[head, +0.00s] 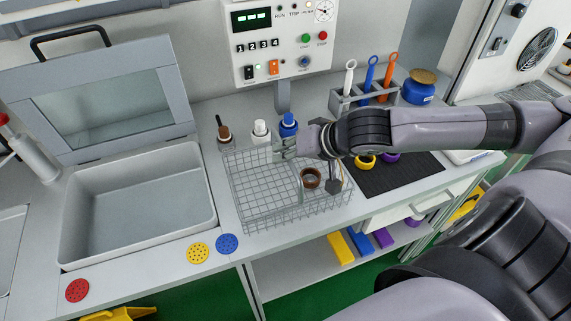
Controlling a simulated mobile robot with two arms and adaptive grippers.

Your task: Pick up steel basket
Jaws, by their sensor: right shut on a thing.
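The steel basket (262,195) is a wire-mesh tray on the light counter, to the right of the grey sink. My right gripper (284,148) reaches in from the right and is shut at the basket's back rim. The gripper and wrist hide part of the back rim and back right corner. A brown ring-shaped thing (311,180) shows in the right part of the basket. The basket looks level; I cannot tell whether it is clear of the counter. My left gripper is not in view.
Brown, white and blue-capped bottles (261,132) stand close behind the basket. A grey sink (190,207) with a raised glass lid (110,108) is left. A dark mat (400,176) with yellow and purple rings lies right. A tool rack (350,98) and a control panel (272,50) are behind.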

